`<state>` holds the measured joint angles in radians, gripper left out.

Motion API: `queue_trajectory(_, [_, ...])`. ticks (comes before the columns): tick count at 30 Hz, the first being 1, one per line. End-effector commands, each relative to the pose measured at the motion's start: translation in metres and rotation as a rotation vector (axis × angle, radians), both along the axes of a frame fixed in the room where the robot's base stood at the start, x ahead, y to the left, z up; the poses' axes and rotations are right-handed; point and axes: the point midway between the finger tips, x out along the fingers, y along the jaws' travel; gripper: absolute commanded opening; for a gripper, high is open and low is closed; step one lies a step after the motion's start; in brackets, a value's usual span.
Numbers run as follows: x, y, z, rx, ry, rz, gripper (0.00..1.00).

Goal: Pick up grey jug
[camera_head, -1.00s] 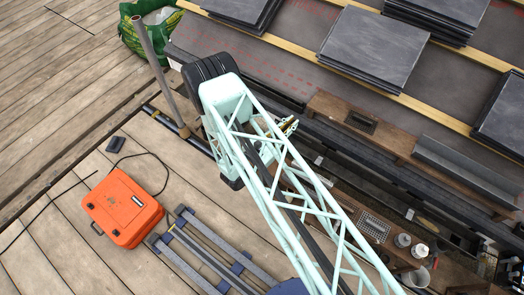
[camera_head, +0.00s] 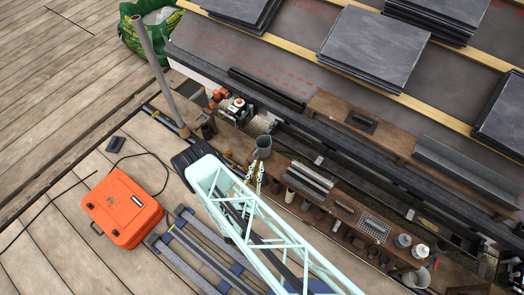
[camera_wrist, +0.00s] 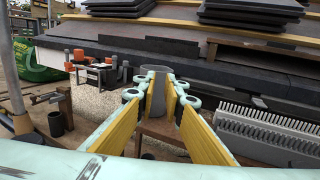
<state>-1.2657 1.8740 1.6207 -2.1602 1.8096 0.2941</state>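The grey jug (camera_head: 262,147) stands upright on the wooden plank bench in the head view, just beyond the tip of my arm. It also shows in the wrist view (camera_wrist: 156,76), ahead of and between the two yellow-faced fingers. My gripper (camera_wrist: 158,92) is open, with a gap between its fingertips that lines up with the jug. The fingers partly cover the jug's sides and lower body. I cannot tell whether either finger touches it. In the head view my gripper (camera_head: 256,174) is small and sits on the near side of the jug.
Orange-and-black equipment (camera_head: 236,108) stands left of the jug. Slate stacks (camera_head: 372,48) lie on the roof behind. An orange case (camera_head: 122,208) is on the deck.

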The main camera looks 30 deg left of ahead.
Motion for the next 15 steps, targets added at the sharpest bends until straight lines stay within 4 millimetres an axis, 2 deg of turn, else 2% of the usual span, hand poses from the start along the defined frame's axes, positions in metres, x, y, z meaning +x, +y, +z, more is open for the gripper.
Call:
queue_trajectory(1, [-0.011,-0.001,-0.013,-0.009,0.004,0.027,0.1])
queue_trajectory(7, [-0.043,-0.001,-0.047,-0.025,0.016,0.109,0.1])
queue_trajectory(15, [-0.061,-0.002,-0.066,-0.034,0.024,0.154,0.1])
